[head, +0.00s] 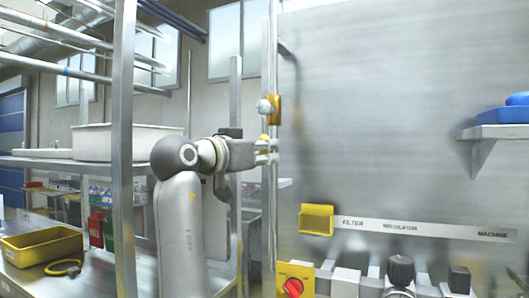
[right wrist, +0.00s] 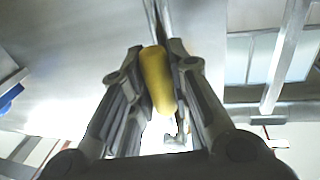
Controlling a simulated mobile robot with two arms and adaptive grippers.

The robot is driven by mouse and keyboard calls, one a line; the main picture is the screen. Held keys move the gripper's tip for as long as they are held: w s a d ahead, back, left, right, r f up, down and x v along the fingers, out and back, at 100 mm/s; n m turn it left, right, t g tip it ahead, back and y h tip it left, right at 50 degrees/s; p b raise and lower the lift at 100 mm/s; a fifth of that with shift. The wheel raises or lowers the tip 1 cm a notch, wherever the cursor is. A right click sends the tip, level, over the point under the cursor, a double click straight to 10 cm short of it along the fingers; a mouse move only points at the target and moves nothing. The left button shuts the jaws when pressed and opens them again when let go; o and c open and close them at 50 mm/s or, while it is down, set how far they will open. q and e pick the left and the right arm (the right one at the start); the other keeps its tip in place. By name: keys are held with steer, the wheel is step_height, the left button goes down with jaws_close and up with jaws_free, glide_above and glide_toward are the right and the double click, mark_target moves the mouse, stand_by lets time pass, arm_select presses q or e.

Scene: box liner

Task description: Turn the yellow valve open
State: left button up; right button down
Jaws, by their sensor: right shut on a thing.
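My right gripper (head: 267,151) is at the vertical metal pipe (head: 273,60) in the middle of the head view, with its arm rising from below. In the right wrist view the yellow valve handle (right wrist: 157,80) lies lengthwise between the two dark fingers, and the gripper is shut on it. In the head view a yellow valve part (head: 274,108) with a pale round knob shows on the pipe just above the gripper. A small yellow bit shows at the fingers; the rest of the grip is hidden. My left gripper is not in view.
A steel panel (head: 400,120) stands behind the pipe. Below are a yellow holder (head: 316,219), a labelled strip (head: 425,228), a red knob (head: 293,287) and dark regulators (head: 401,270). A shelf post (head: 123,150) and yellow bin (head: 40,245) are at left.

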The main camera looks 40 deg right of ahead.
steer(key=c, duration=1.3)
jaws_free()
steer(key=shift+a, duration=0.15)
steer(key=a, duration=0.4)
steer(key=s+a, duration=0.1)
steer(key=a, duration=0.2)
steer(key=s+a, duration=0.1)
steer(key=a, duration=0.3)
steer(key=shift+s+a+f, duration=0.1)
steer(key=shift+a+f, duration=0.15)
steer(key=shift+a, duration=0.05)
